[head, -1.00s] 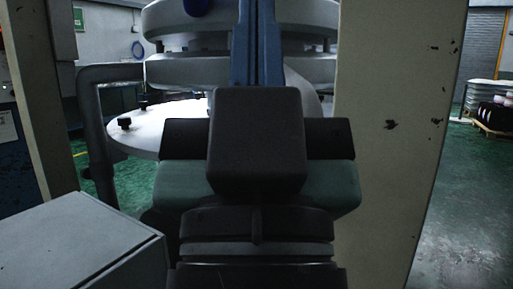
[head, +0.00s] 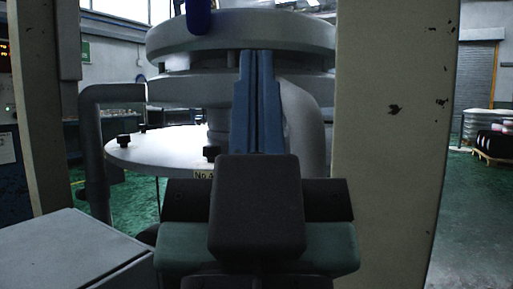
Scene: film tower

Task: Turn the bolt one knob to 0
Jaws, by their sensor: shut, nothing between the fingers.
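My gripper (head: 257,56) is in the middle of the head view, with its two blue fingers side by side, shut and empty. The fingers overlap the grey round tower in the picture; I cannot tell whether they touch it. Small black knobs stand on a pale round plate (head: 150,158) left of the fingers. One knob (head: 124,140) is at the plate's left and another knob (head: 210,153) is close to my gripper's left side. My gripper's body hides the plate's right side.
Grey stacked discs (head: 240,40) rise behind the fingers, with a blue handle (head: 198,16) at the top. Beige posts stand at left (head: 42,110) and right (head: 390,150). A grey box (head: 65,255) fills the lower left. Green floor is open at right.

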